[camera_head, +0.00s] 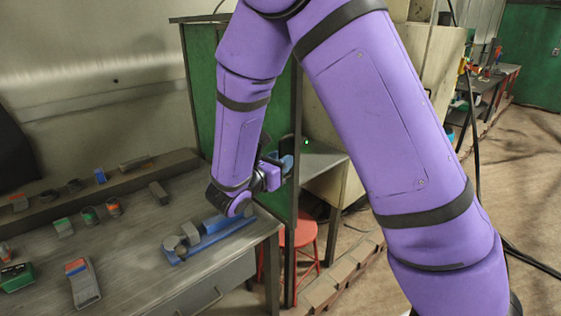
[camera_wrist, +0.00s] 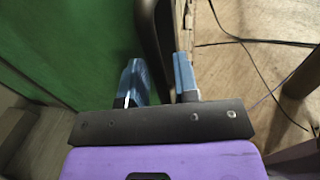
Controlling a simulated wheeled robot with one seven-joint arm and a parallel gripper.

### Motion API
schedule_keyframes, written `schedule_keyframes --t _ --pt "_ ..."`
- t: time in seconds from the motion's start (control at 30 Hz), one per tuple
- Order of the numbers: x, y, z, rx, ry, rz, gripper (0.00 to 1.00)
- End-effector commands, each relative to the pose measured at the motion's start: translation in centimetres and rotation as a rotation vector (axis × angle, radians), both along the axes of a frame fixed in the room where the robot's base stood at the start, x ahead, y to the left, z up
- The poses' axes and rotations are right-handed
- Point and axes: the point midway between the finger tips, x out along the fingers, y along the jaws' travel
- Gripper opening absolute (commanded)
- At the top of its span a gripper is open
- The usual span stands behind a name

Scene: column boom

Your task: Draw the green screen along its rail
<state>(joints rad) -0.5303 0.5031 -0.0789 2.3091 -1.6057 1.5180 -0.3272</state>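The green screen (camera_head: 203,80) is an upright panel in a dark frame, standing at the far end of the bench, partly hidden behind my arm. In the wrist view the green panel (camera_wrist: 65,40) fills the upper left. A dark upright bar (camera_wrist: 148,25) runs beside it, down between my fingers. My gripper (camera_head: 282,165) is at the screen's right edge. In the wrist view its two blue fingers (camera_wrist: 161,80) are apart, one on each side of the bar. I cannot tell whether they press on it.
The bench (camera_head: 130,265) at left holds a blue fixture (camera_head: 210,238), a grey-red device (camera_head: 83,283) and several small parts. A red stool (camera_head: 302,237) stands beyond it. Cables (camera_wrist: 250,42) lie on the floor at right. Open floor lies at the right.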

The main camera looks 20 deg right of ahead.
Motion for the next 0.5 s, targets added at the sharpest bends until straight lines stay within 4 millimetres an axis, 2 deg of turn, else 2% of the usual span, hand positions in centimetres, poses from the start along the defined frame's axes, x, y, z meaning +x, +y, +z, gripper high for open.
schedule_keyframes --t 0.33,0.5 --pt "0.0 0.1 0.0 0.000 0.000 0.000 0.37" --pt "-0.8 1.6 0.0 0.001 0.000 0.004 0.37"
